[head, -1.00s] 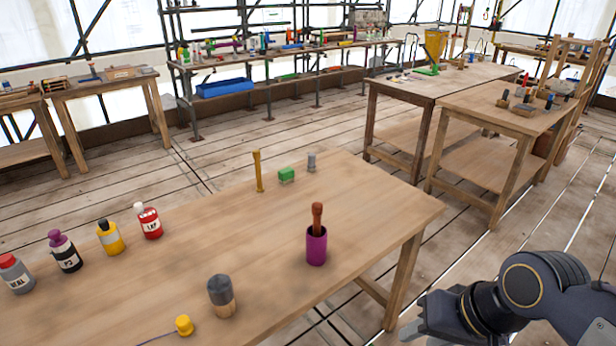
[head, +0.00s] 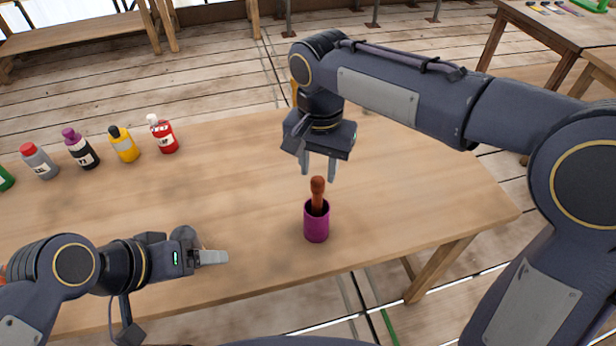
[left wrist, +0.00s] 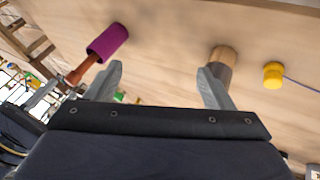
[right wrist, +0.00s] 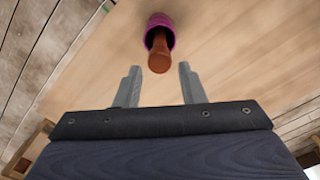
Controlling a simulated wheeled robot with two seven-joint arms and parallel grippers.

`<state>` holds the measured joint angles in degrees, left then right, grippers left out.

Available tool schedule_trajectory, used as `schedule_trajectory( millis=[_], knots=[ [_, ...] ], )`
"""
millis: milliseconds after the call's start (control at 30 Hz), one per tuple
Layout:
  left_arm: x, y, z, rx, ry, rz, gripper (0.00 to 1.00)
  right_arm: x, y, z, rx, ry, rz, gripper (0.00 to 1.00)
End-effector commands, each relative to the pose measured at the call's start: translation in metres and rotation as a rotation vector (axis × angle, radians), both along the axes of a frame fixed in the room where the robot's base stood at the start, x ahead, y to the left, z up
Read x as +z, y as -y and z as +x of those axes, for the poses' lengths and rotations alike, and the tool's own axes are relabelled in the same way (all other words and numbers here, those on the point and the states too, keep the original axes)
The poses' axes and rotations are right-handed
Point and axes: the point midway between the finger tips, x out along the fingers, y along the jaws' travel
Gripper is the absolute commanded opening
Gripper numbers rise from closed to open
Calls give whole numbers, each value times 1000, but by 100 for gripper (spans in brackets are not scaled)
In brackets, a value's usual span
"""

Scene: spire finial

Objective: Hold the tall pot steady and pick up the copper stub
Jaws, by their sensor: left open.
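The purple tall pot (head: 316,222) stands upright on the wooden table, and the copper stub (head: 318,194) sticks up out of it. The stub's lower part is hidden in the pot. My right gripper (head: 319,168) is open and empty, pointing down just above the stub. In the right wrist view the stub (right wrist: 158,52) lies just beyond the open fingers, with the pot (right wrist: 160,22) behind it. My left gripper (head: 214,257) is open, low over the table to the left of the pot. The left wrist view also shows the pot (left wrist: 108,43) and the stub (left wrist: 82,70).
Several bottles, including a red one (head: 163,134), line the table's left side. The table right of the pot is clear.

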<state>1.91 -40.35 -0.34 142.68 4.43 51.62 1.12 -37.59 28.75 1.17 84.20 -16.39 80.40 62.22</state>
Motion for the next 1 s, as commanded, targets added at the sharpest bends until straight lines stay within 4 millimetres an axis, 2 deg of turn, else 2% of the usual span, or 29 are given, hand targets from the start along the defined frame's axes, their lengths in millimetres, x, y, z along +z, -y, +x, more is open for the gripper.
schedule_trajectory(
  millis=[267,500,667,800,1000],
  knots=[
    [-10,54,24,119,-325,-391,76,0,1,0,0,0,1,36],
    [-23,97,65,365,-677,-756,76,0,1,0,0,1,2,36],
    [-45,116,99,589,-902,-955,76,0,1,0,0,1,2,36],
    [-73,125,125,792,-1057,-1082,76,0,1,0,0,1,2,36],
    [-105,130,146,998,-1180,-1180,76,0,1,0,0,1,2,36]
  ],
)
